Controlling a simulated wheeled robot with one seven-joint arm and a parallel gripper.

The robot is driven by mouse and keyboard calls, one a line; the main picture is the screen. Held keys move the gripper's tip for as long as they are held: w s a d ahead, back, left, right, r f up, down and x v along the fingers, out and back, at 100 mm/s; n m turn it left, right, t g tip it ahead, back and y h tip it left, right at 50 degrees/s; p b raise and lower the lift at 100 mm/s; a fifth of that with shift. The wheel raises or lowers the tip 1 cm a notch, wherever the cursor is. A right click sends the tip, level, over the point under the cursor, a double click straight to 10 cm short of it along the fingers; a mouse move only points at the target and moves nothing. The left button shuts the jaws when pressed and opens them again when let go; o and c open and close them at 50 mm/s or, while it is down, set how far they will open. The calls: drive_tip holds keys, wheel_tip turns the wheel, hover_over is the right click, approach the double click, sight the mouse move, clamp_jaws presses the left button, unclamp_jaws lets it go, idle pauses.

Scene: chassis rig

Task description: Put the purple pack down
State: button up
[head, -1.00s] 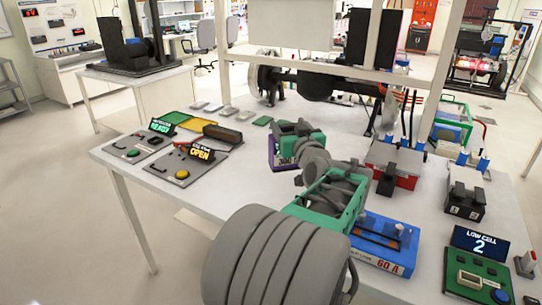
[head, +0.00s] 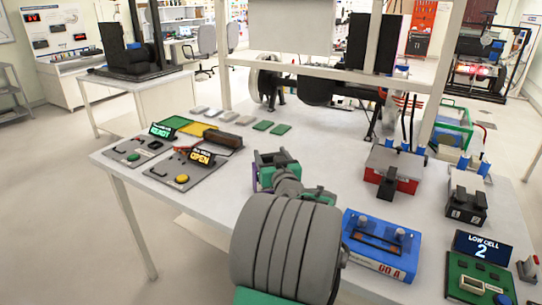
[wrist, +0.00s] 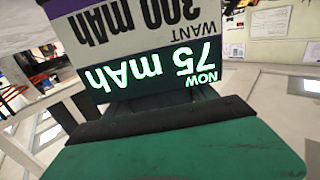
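The purple pack (head: 254,176) shows only as a thin purple edge beside my gripper (head: 273,165) in the head view; the rest is hidden behind the gripper. In the wrist view the pack (wrist: 130,40) fills the upper middle, its label upside down, with "WANT 300 mAh" on white and "NOW 75 mAh" in glowing green. The dark pad of my green gripper (wrist: 165,122) lies against it; the gripper looks shut on the pack. The gripper is over the middle of the white table (head: 215,200). I cannot tell whether the pack's base touches the table.
Two grey panels, reading READY (head: 135,150) and OPEN (head: 178,180), stand to the left. Flat green, yellow and grey pieces lie behind. A blue unit marked 60 A (head: 375,262), a red box (head: 405,184) and a LOW CELL display (head: 482,247) are to the right.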

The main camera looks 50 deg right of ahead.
drive_tip(key=o, duration=0.4)
drive_tip(key=shift+o, duration=0.2)
drive_tip(key=shift+r, duration=0.1)
